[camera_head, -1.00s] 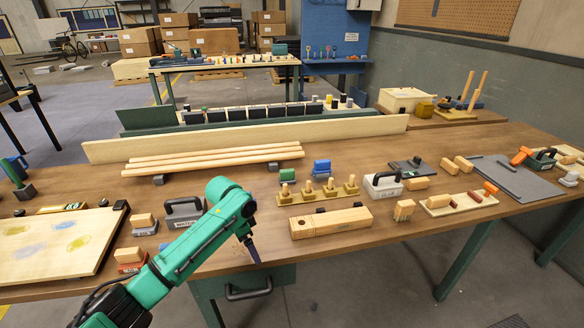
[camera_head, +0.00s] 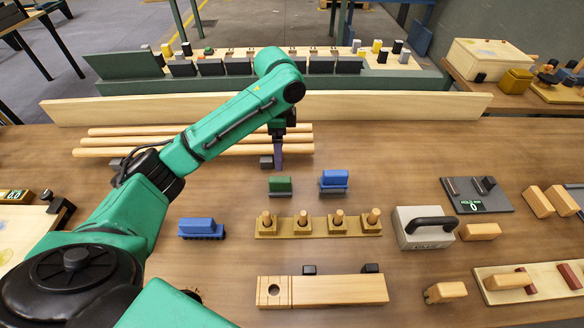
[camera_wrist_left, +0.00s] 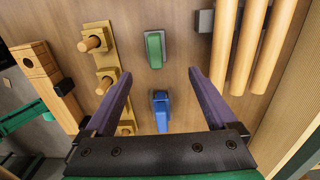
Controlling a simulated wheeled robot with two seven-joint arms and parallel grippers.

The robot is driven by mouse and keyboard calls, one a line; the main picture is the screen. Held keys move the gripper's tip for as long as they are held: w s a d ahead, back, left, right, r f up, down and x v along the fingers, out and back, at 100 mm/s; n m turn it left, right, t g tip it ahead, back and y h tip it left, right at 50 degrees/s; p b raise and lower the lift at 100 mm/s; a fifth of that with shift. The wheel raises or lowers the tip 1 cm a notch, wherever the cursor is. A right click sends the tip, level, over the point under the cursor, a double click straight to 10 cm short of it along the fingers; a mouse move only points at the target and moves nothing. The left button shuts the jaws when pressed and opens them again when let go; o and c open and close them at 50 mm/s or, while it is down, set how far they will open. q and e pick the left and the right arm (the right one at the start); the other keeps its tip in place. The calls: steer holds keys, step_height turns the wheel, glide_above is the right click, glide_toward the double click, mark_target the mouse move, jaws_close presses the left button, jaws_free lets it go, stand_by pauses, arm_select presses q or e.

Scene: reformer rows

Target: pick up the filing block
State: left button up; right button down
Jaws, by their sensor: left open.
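I cannot tell for sure which piece is the filing block. A small green block (camera_head: 280,186) and a blue block (camera_head: 334,181) stand behind the row of pegs in the head view. Another blue block (camera_head: 200,228) on a dark base lies further left. My left gripper (camera_head: 278,157) points down over the table, near the front of the long dowels. In the left wrist view my left gripper (camera_wrist_left: 158,78) is open and empty. There, the green block (camera_wrist_left: 155,50) lies beyond the fingertips and a blue block (camera_wrist_left: 161,108) shows between the fingers. My right gripper is not in view.
The peg row (camera_head: 320,226) and a long wooden block (camera_head: 335,290) lie toward the front. Long dowels (camera_head: 200,141) and a pale plank (camera_head: 400,106) lie behind. A grey handled case (camera_head: 421,230) stands right. Bare table surrounds the green and blue blocks.

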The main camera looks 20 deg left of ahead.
arm_select(q)
steer(key=p, duration=0.1)
glide_above(280, 179)
steer(key=s, duration=0.1)
step_height(280, 179, down, 6)
steer(key=shift+s+a+r, duration=0.15)
steer(key=shift+r, duration=0.1)
steer(key=f, duration=0.2)
steer(key=f+p, duration=0.1)
steer(key=f, duration=0.1)
steer(key=w+f, duration=0.1)
steer(key=f, duration=0.2)
steer(key=shift+w+f, duration=0.1)
steer(key=shift+f, duration=0.35)
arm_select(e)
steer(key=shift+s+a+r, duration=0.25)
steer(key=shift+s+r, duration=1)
arm_select(q)
jaws_close()
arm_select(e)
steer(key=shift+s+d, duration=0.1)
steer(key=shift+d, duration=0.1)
